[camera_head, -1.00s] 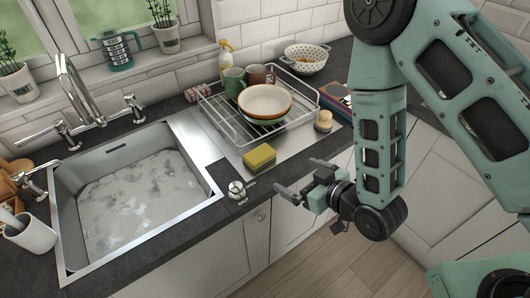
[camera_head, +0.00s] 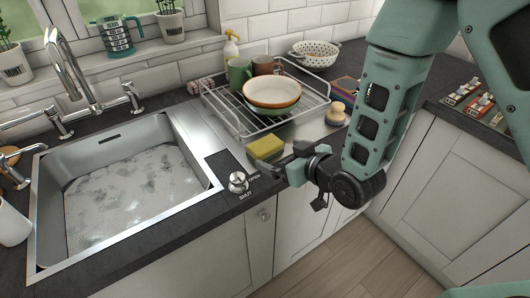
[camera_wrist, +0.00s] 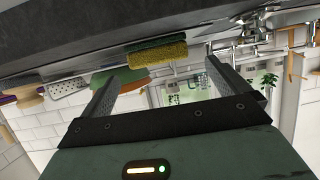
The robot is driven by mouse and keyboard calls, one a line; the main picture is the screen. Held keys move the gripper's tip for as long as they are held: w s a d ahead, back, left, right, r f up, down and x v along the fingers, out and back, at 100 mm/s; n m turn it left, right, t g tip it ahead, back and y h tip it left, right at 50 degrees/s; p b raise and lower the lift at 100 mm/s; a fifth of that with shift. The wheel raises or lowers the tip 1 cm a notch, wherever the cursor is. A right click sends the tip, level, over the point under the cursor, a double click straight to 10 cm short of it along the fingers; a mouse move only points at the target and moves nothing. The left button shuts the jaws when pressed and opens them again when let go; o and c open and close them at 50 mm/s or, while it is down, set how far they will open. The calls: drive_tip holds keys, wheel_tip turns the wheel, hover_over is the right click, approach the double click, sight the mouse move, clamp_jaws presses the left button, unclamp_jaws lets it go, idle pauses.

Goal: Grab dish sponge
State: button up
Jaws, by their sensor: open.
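The dish sponge (camera_head: 266,147) is a yellow block with a dark green layer. My gripper (camera_head: 274,167) is open and empty, just in front of the sponge at the worktop's front edge. In the wrist view my gripper's two fingers (camera_wrist: 160,82) are spread apart. In the head view the finger overlaps the sponge's lower edge, so I cannot tell whether they touch.
A wire dish rack (camera_head: 237,124) with bowls and mugs stands behind the sponge. A round knob (camera_head: 238,182) sits left of my gripper. The sink (camera_head: 192,196) holds sudsy water. A wooden-topped brush (camera_head: 336,112) stands to the right.

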sight(269, 148)
drive_tip(key=shift+x, duration=1.2)
drive_tip(key=x, duration=0.1)
drive_tip(key=p+x, duration=0.2)
drive_tip(key=x, duration=0.1)
drive_tip(key=shift+w+r, duration=0.15)
drive_tip(key=shift+r, duration=0.1)
drive_tip(key=shift+w+a+f+p, duration=0.25)
drive_tip(key=shift+w+f+p, duration=0.05)
drive_tip(key=shift+w, duration=0.05)
drive_tip(key=c, duration=0.9)
